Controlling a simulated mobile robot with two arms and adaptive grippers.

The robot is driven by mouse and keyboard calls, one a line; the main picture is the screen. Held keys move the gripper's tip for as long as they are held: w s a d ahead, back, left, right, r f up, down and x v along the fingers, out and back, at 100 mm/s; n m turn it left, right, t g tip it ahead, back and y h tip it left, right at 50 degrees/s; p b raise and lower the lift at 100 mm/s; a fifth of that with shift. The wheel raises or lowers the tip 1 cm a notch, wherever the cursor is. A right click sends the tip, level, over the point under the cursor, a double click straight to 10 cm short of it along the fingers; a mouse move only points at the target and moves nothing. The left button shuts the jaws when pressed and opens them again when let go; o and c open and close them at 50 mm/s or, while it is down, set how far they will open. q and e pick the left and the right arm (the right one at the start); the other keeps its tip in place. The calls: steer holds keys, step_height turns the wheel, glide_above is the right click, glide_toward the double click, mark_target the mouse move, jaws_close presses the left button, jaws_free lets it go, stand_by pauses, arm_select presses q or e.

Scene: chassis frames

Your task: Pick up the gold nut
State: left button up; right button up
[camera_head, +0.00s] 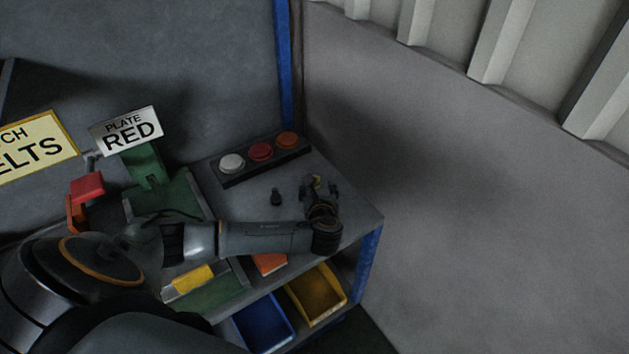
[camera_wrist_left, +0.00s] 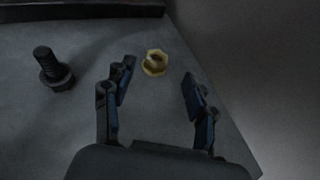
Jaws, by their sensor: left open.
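The gold nut (camera_wrist_left: 155,63) lies flat on the grey workbench top, with its hole showing, in the left wrist view. In the head view the nut (camera_head: 317,180) is a small gold spot just beyond the fingers. My left gripper (camera_wrist_left: 158,88) is open, and its two fingers point toward the nut. The nut sits slightly ahead of the fingertips, nearer the left finger. In the head view my left gripper (camera_head: 319,188) is over the right part of the bench. Nothing is between its fingers. My right gripper does not show.
A dark bolt (camera_wrist_left: 52,68) stands left of the gripper; it also shows in the head view (camera_head: 276,198). A dark panel with white, red and orange buttons (camera_head: 260,160) is behind. Blue (camera_head: 265,322) and yellow (camera_head: 316,293) bins sit below. The bench edge is close on the right.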

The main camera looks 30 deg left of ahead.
arm_select(q)
steer(key=p+x, duration=0.1)
steer(key=x, duration=0.4)
steer(key=shift+a, duration=0.25)
steer(key=shift+s, duration=0.1)
jaws_close()
